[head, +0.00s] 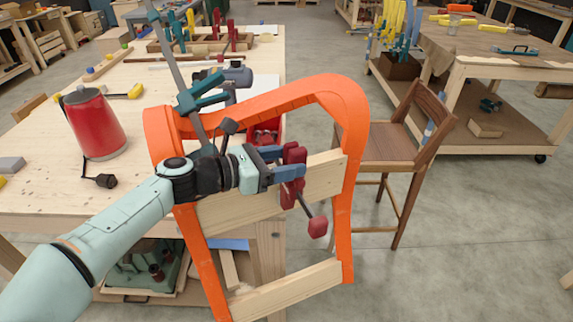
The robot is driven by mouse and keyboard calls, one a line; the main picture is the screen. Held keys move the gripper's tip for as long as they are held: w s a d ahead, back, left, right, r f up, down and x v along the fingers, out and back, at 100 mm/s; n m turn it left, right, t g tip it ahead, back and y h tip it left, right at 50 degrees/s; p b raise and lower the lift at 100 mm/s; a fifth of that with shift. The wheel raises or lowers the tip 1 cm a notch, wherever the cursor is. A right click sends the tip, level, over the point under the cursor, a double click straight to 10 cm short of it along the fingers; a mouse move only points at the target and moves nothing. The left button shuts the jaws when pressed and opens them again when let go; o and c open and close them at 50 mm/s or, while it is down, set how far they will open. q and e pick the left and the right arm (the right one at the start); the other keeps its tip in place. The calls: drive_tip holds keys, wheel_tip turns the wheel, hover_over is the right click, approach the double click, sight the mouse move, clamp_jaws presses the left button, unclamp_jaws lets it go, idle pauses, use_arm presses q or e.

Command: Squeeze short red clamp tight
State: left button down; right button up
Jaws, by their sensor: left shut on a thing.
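The short red clamp (294,180) sits at the upper wooden board of the orange chair form (350,120). Its dark rod runs down to the right and ends in a red handle (318,227). My left gripper (285,163) comes in from the left, with its blue-grey fingers shut on the red clamp's body. The fingers and wrist hide part of the clamp and of the board behind. I cannot tell how firmly the clamp's jaws press on the board. My right gripper is not in view.
A teal clamp (203,98) on a long bar stands at the form's left side, close to my left wrist. The workbench (35,195) at left holds a red canister (94,125). A wooden chair (385,145) stands behind right. The floor at right is clear.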

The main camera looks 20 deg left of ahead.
use_arm(q)
drive_tip(key=shift+a+f, duration=0.2)
drive_tip(key=shift+f, duration=0.15)
drive_tip(key=c, duration=0.5)
unclamp_jaws()
drive_tip(key=shift+o, duration=0.2)
drive_tip(key=shift+w+a+r, duration=0.25)
drive_tip(key=shift+w, duration=0.15)
drive_tip(key=shift+d, duration=0.1)
